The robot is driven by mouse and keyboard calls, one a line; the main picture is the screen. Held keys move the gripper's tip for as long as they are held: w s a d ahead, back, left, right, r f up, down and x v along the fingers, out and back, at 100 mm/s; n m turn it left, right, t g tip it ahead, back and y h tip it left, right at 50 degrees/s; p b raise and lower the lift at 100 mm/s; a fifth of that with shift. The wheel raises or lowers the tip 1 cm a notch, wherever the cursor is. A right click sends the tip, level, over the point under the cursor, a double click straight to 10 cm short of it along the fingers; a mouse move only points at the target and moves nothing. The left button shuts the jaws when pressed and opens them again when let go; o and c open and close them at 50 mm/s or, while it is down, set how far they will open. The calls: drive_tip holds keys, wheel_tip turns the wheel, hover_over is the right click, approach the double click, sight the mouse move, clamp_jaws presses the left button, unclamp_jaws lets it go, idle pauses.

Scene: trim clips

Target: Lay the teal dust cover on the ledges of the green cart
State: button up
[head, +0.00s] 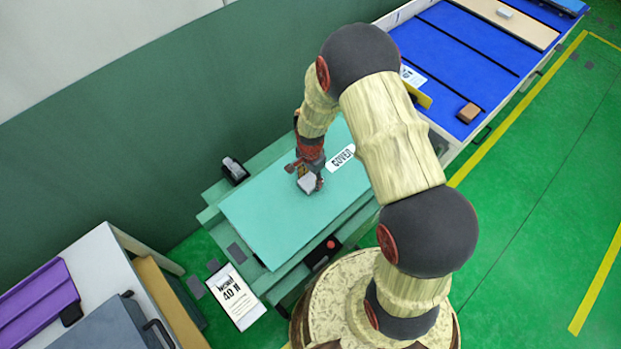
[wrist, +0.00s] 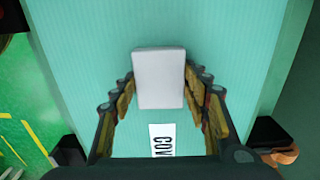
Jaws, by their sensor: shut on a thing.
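The teal dust cover (head: 265,224) is a flat ribbed panel with a white "COVER" label (head: 341,158). It lies over the green cart (head: 212,216), slightly askew to the cart's edges in the head view. I cannot tell whether it rests on the ledges or is just above them. My gripper (head: 309,183) is over the middle of the cover, shut on its pale grey block-shaped handle. In the wrist view the handle (wrist: 159,79) sits between the two fingers, with the cover (wrist: 90,30) filling most of the picture. My arm hides the cover's far right part.
A long bench with blue panels (head: 450,50) and a brown block (head: 468,113) stands at the upper right. A white card (head: 236,297) is at the cart's lower left. A white cabinet (head: 95,260) with a purple tray (head: 38,302) stands lower left. A green wall is behind.

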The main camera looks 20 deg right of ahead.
sight(311, 180)
drive_tip(key=shift+f, duration=0.3)
drive_tip(key=o, duration=1.6)
drive_tip(key=shift+c, duration=0.2)
wheel_tip(311, 180, up, 12)
